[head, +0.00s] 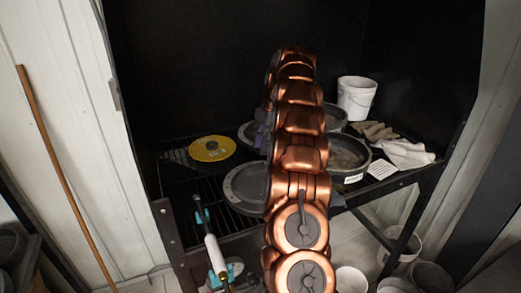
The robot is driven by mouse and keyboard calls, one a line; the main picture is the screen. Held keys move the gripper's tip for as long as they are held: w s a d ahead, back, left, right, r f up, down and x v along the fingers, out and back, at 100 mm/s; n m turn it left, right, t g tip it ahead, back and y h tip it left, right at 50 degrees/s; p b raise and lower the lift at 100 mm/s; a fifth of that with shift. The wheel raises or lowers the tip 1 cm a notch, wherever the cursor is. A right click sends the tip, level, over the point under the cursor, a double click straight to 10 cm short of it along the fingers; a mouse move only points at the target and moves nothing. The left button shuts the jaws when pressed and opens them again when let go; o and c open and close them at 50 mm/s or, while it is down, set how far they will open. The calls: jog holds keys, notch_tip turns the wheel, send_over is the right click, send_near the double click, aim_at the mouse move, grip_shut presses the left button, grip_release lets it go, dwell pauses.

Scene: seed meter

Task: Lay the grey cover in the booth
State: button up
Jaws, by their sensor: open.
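The booth (240,60) is a dark cabinet with black walls and a slatted black shelf. A flat grey round piece (243,186) with a raised ring lies at the shelf's front, partly hidden by my copper arm. A second grey round piece (246,134) lies behind it, also partly covered. I cannot tell which of them is the grey cover. My gripper (263,128) is mostly hidden behind my arm; only small purplish-grey parts show at the arm's left edge, near the second grey piece. I see nothing held in it.
A yellow disc (212,148) lies on the shelf's left. On the right are a labelled grey pan (352,178), a white bucket (356,96), tan gloves (378,131) and a white cloth (405,153). A white-and-teal tool (214,252) hangs at the front. Several buckets stand below.

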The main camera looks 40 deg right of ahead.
jog(key=s+a+r+m+g, duration=0.15)
jog(key=s+a, duration=0.25)
jog(key=a, duration=0.4)
jog(key=s+a+r+m+h, duration=0.1)
jog(key=s+a+r+m, duration=0.15)
jog(key=s+a, duration=0.4)
jog(key=s+a+r+m, duration=0.1)
jog(key=s+a+m, duration=0.2)
jog(key=a, duration=0.7)
jog(key=s+a+f+m, duration=0.2)
jog(key=s, duration=0.6)
jog(key=s+a+f+m+h, duration=0.1)
jog(key=s+a+f+m, duration=0.1)
jog(key=s, duration=0.7)
jog(key=s+a+f+m+h, duration=0.1)
jog(key=s+a+f+m, duration=0.2)
jog(key=s, duration=0.5)
jog(key=shift+s+f+m+g, duration=0.15)
jog(key=shift+f+m+g, duration=0.3)
jog(key=shift+f+m, duration=0.2)
jog(key=shift+a, duration=0.2)
